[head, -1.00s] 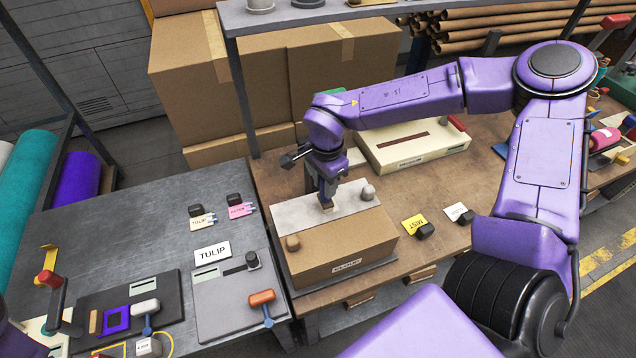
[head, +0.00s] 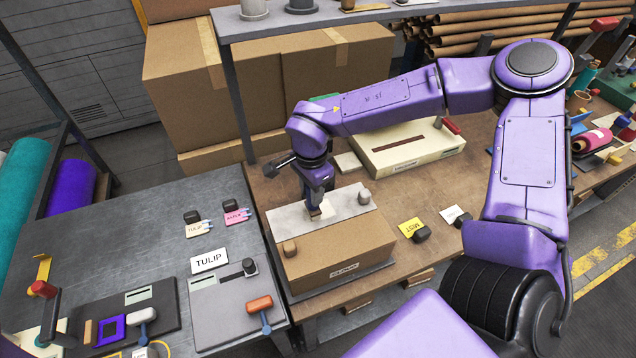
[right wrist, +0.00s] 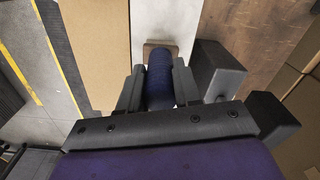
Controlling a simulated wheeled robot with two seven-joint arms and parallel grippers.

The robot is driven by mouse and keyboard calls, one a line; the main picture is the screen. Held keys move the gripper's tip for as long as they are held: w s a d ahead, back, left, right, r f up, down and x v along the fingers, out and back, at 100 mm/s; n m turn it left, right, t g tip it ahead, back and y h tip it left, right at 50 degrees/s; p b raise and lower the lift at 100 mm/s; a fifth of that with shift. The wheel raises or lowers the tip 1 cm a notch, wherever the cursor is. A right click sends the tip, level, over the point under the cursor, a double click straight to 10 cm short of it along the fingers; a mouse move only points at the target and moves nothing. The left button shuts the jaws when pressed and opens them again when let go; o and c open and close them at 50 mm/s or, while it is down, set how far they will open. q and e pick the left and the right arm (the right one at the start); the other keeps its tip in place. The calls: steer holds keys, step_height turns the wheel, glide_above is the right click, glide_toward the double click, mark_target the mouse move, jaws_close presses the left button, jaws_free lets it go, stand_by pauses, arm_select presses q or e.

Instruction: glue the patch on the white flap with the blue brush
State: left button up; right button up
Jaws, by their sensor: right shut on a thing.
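The white flap (head: 347,203) lies across the top of a brown cardboard box (head: 340,245); it also shows in the right wrist view (right wrist: 158,18). A paler patch (head: 325,210) shows on the flap beside the brush tip. My right gripper (head: 315,205) is shut on the blue brush (right wrist: 160,82), whose handle stands between the fingers. The brush's tan head (right wrist: 158,47) is at the flap, partly hidden by the handle in the wrist view. I cannot tell whether it touches. My left gripper is not in view.
A cream slotted box (head: 410,150) is behind. Yellow (head: 411,228) and white cards lie to the right. The left table holds a TULIP card (head: 210,260) and tools.

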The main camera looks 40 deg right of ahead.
steer(key=shift+d, duration=0.15)
steer(key=shift+s+d+f, duration=0.1)
steer(key=shift+s+d, duration=0.15)
steer(key=shift+d, duration=0.5)
steer(key=shift+s+d, duration=0.2)
steer(key=shift+d, duration=0.55)
steer(key=shift+r, duration=0.8)
step_height(320, 180, up, 5)
